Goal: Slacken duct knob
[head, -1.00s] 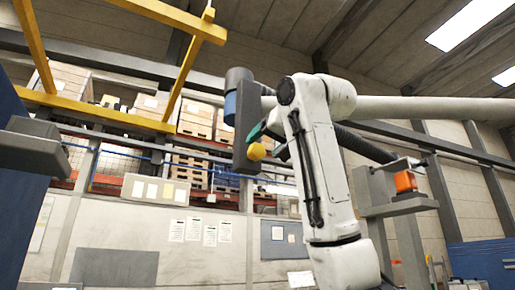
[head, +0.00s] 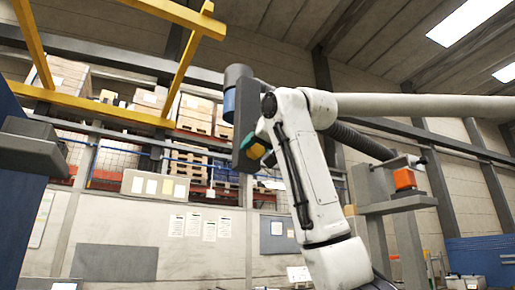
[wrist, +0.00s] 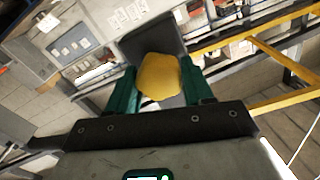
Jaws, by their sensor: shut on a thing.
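The yellow lobed knob (wrist: 158,77) sits between the green fingers of my gripper (wrist: 159,88) in the wrist view. One finger is on each side of it, and the jaws are shut on it. The finger contact faces are hidden.
A pale tube (head: 420,105) runs to the right behind my arm, with a dark ribbed hose (head: 365,142) below it. An orange block (head: 404,178) sits on a grey bracket at right. Yellow beams (head: 90,109) cross the upper left. Shelves with boxes stand behind.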

